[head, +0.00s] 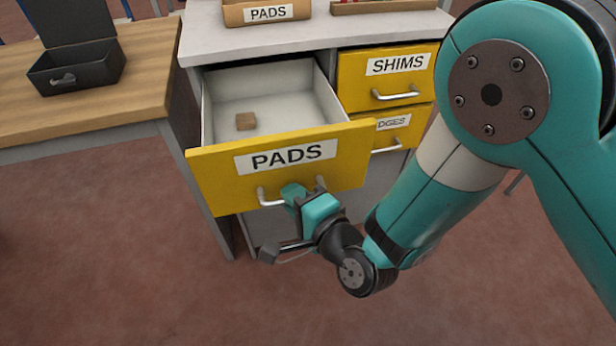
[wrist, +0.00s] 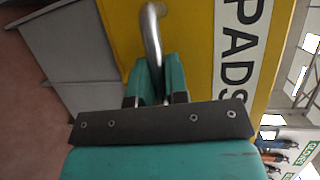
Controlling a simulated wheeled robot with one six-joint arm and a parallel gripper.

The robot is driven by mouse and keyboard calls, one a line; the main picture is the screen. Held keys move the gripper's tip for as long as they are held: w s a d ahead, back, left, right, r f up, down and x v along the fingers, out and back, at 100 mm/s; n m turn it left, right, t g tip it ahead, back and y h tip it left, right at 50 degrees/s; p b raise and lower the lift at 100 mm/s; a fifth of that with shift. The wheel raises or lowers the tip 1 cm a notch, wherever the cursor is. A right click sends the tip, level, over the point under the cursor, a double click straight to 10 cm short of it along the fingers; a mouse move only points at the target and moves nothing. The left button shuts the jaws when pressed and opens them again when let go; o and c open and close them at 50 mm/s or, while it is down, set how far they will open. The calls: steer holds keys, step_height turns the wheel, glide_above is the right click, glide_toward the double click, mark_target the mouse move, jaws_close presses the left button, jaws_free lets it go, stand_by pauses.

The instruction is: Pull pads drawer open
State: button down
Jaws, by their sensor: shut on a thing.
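The yellow-fronted drawer labelled PADS (head: 225,182) stands well out of the grey cabinet in the head view, with its white inside showing. A small brown block (head: 246,121) lies inside it toward the left. My gripper (head: 293,193) is at the drawer's metal handle (head: 265,197), in front of the drawer front and below the label. In the wrist view the teal fingers (wrist: 160,80) are shut on the handle bar (wrist: 152,25). The drawer front (wrist: 197,50) and part of its label also show there. The fingers hide the middle of the handle.
The SHIMS drawer (head: 352,74) and a lower yellow drawer (head: 412,127) sit shut at right. On the cabinet top (head: 205,38) stand a PADS bin (head: 233,16) and another bin. A wooden table (head: 140,92) with an open black box (head: 95,72) is at left.

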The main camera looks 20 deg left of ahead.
steer(key=shift+s+d, duration=0.1)
stand_by(0.3)
steer(key=c, duration=1.1)
jaws_free()
steer(key=shift+c, duration=0.2)
steer(key=shift+s+f+b, duration=0.1)
steer(key=shift+s+b, duration=0.05)
steer(key=shift+b, duration=0.2)
